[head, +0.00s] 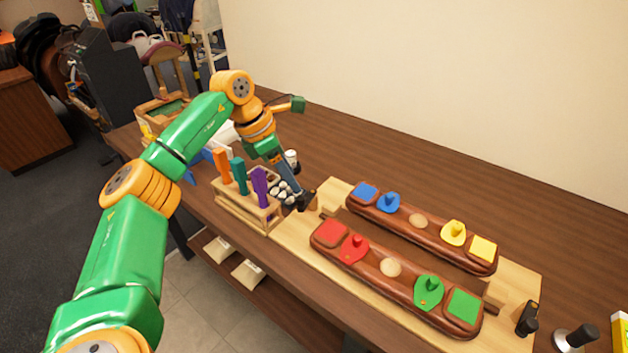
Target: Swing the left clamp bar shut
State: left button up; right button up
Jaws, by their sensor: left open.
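My left gripper (304,201) reaches down from the left arm to the left end of the light wooden board (330,191). Its dark jaws are open and small in the picture. A small brown and dark piece (313,204), probably part of the left clamp, shows right beside the fingertips. The jaws cover much of it, so its bar's angle and any contact cannot be told. Two long brown padded panels lie on the board, the far one (437,228) and the near one (410,281), with coloured pads and knobs. My right gripper is not in view.
A wooden rack (235,203) with orange, teal and purple handles stands left of the board, close to my left arm. A tray of pale round pieces (284,189) sits behind it. A black upright piece (527,318) stands at the board's right end.

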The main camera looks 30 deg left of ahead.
aim_at(299, 198)
pick_arm(q)
jog(key=f, duration=0.1)
jog(key=d+f, duration=0.1)
jog(key=s+f, duration=0.1)
jog(key=shift+s+d+f+p, duration=0.1)
jog(key=shift+d+f+p, duration=0.1)
jog(key=shift+d+p, duration=0.2)
jog(key=shift+w+f, duration=0.45)
jog(key=shift+f, duration=0.4)
jog(key=shift+w+f, duration=0.15)
jog(key=shift+w, duration=0.1)
jog(key=shift+d, duration=0.1)
jog(key=shift+s, duration=0.15)
grip_shut()
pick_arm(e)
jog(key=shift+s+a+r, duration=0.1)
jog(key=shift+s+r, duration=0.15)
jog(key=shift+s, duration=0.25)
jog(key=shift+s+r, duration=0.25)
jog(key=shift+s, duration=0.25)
